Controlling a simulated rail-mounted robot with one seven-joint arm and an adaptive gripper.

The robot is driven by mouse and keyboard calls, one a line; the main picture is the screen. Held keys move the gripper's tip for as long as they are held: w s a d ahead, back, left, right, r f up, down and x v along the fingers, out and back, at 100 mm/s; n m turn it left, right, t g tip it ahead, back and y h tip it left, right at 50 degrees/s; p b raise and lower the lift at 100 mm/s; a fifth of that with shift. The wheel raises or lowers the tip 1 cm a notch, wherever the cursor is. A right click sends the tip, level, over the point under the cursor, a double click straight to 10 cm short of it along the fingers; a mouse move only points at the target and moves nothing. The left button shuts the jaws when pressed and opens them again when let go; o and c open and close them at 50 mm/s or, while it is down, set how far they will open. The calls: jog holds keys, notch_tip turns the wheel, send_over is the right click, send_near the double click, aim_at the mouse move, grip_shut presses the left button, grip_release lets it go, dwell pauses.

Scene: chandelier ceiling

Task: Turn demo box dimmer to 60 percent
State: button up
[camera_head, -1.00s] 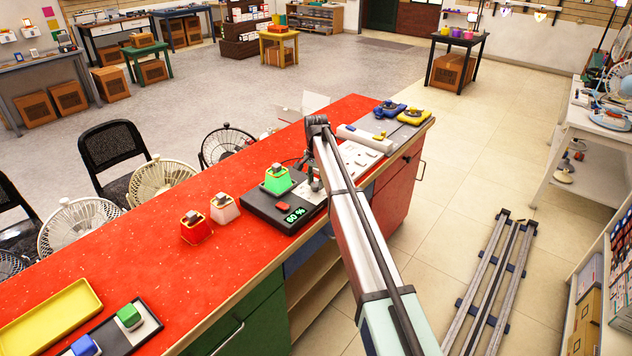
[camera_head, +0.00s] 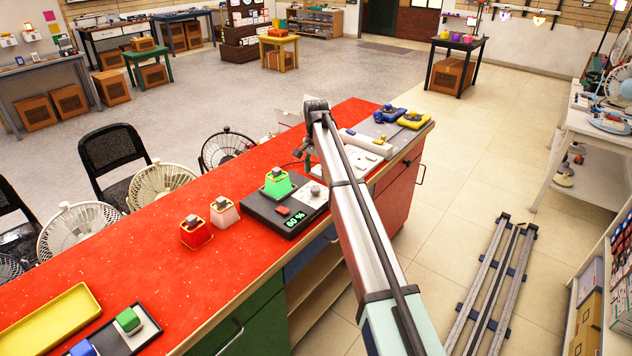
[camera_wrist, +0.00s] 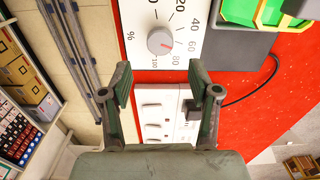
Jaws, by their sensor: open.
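The demo box (camera_head: 262,212) is a dark box on the red counter. It carries a green lamp (camera_head: 277,182), a red button (camera_head: 282,210) and a green display (camera_head: 295,220). The display seems to read 60 %, but its first digit is blurred. A white dial panel adjoins it. In the wrist view, the grey dimmer knob (camera_wrist: 160,41) sits on that panel, its red mark pointing lower right, around the 60 to 80 marks. My gripper (camera_wrist: 160,85) is open and empty, apart from the knob. In the head view it is partly hidden behind my arm.
A white socket strip (camera_wrist: 160,112) lies beside the panel, with a plug and black cable at one end. Red and white small lamps (camera_head: 196,232) stand left of the box. Blue and yellow devices (camera_head: 413,120) sit at the counter's far end.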

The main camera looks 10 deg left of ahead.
aim_at(316, 187)
jog(key=shift+r, duration=2.75)
jog(key=s+d+f+n, duration=0.2)
jog(key=s+d+f, duration=0.9)
jog(key=s+f, duration=0.45)
jog(key=s+d+f+n, duration=0.3)
jog(key=s+d+f, duration=0.9)
jog(key=s+f, duration=0.3)
jog(key=s+d+f+g, duration=0.1)
jog(key=s+f+g, duration=0.1)
jog(key=s+f, duration=0.5)
jog(key=s+d+f+g, duration=0.1)
jog(key=s+f, duration=0.6)
jog(key=s, duration=1.3)
jog(key=s+d+f+n+g, duration=0.1)
jog(key=s+f, duration=0.6)
jog(key=s, duration=0.7)
jog(key=d+g, duration=0.1)
jog(key=g, duration=0.1)
jog(key=shift+f+g, duration=0.15)
jog(key=shift+g, duration=0.25)
